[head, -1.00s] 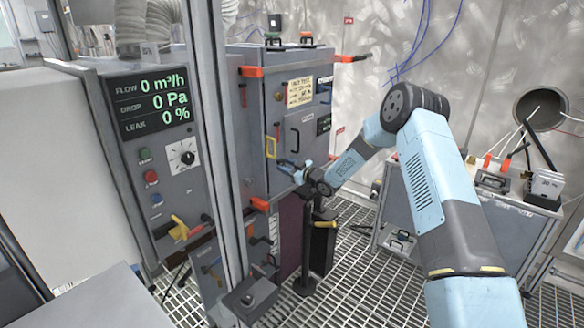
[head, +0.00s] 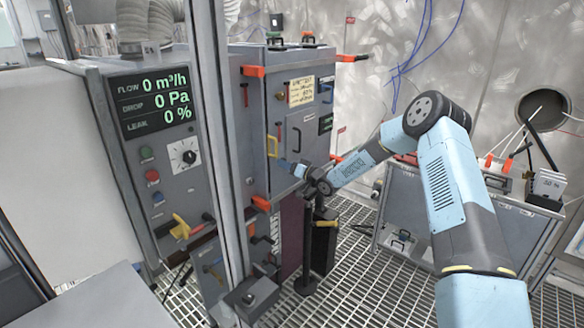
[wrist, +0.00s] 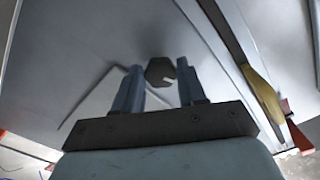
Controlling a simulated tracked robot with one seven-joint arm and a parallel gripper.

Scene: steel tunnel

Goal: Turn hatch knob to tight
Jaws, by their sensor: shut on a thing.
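The hatch (head: 312,128) is a grey door on the tall cabinet in the middle of the head view, and it appears closed. The hatch knob (wrist: 160,72) is dark and six-sided with a small pale mark at its lower right in the wrist view. My gripper (wrist: 159,66) has one blue finger on each side of the knob and is shut on it. In the head view my gripper (head: 287,165) is at the hatch's lower left. The knob is hidden there behind the fingers.
A yellow handle (head: 272,147) is close beside my gripper. Orange clamps (head: 261,203) stick out at the cabinet's edge. A panel display (head: 154,104) reads 0 m³/h, 0 Pa and 0 %. A metal post (head: 222,150) stands left of the cabinet. Open grating lies below.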

